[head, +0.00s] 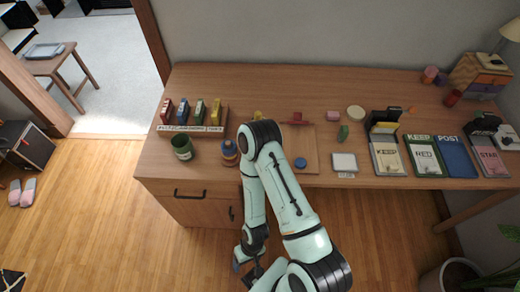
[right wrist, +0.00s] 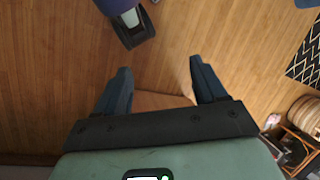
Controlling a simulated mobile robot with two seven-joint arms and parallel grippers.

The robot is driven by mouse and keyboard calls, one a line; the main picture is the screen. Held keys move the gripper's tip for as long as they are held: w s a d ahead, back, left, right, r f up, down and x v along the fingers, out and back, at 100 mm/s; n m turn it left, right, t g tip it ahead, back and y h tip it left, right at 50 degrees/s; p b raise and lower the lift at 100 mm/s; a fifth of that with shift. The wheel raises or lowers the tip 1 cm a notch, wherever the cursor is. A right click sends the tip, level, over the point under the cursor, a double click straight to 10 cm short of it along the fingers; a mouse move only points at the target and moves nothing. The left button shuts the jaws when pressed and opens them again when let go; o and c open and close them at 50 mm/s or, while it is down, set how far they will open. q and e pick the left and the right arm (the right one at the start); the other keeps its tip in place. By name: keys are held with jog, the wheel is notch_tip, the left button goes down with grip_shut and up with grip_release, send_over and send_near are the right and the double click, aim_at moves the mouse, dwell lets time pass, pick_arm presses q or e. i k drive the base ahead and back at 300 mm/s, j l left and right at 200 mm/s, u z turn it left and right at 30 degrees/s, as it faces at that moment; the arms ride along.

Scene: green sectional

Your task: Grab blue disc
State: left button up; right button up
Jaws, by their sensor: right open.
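A small round blue disc (head: 300,163) lies on the light wooden board (head: 304,134) near the front of the desk (head: 262,88). My right gripper (head: 247,278) hangs low in front of the desk, above the wooden floor, well away from the disc. In the right wrist view its two dark fingers are spread apart, with nothing between them (right wrist: 160,75). My right arm crosses in front of the board's left part and hides some of it. The disc does not show in the right wrist view. My left gripper is not in view.
A green cup (head: 182,148) and a dark blue-and-brown bottle (head: 229,153) stand left of my arm. A rack with several coloured blocks (head: 190,131) is behind them. A white box (head: 344,162) and labelled trays (head: 388,158) lie right of the board. The desk's front edge lies between gripper and disc.

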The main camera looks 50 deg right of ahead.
aim_at(300, 164)
jog(key=z, duration=0.45)
jog(key=l+z, duration=0.1)
jog(key=z, duration=0.75)
jog(key=l+z, duration=0.1)
jog(key=z, duration=0.75)
jog(key=i+l, duration=0.1)
jog(key=l, duration=0.3)
jog(key=i+l, duration=0.15)
jog(key=l, duration=0.25)
jog(key=i+l, duration=0.1)
jog(key=l, duration=0.35)
jog(key=l+u, duration=0.15)
jog(key=u, duration=0.25)
jog(key=l+u, duration=0.15)
jog(key=u, duration=0.3)
jog(key=l+u, duration=0.15)
jog(key=u, duration=0.25)
jog(key=i+l, duration=0.05)
